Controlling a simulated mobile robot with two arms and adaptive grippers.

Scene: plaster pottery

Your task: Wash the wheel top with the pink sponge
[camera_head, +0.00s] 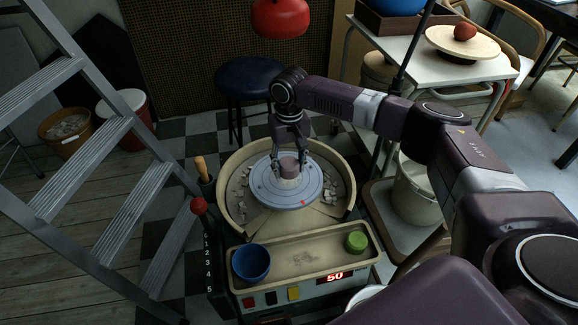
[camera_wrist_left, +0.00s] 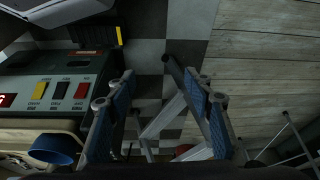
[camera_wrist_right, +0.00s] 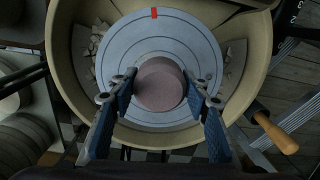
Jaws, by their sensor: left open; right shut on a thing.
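The round pink sponge (camera_head: 289,167) is between the fingers of my right gripper (camera_head: 290,168), over the middle of the pale blue-grey wheel top (camera_head: 262,190). In the right wrist view the sponge (camera_wrist_right: 160,84) sits between both fingertips of the right gripper (camera_wrist_right: 160,88), and the wheel top (camera_wrist_right: 115,60) spreads around it with a red mark at its edge. A paler patch shows just below the sponge in the head view; I cannot tell whether the sponge touches the disc. My left gripper (camera_wrist_left: 155,92) is open and empty, away from the wheel, seen only in its wrist view.
The beige splash pan (camera_head: 232,205) around the wheel holds grey scraps. Its front tray carries a blue bowl (camera_head: 251,262) and a green round thing (camera_head: 356,241). A wooden-handled tool (camera_head: 202,167) and red-knobbed lever (camera_head: 198,206) stand left. A ladder (camera_head: 125,200) stands farther left.

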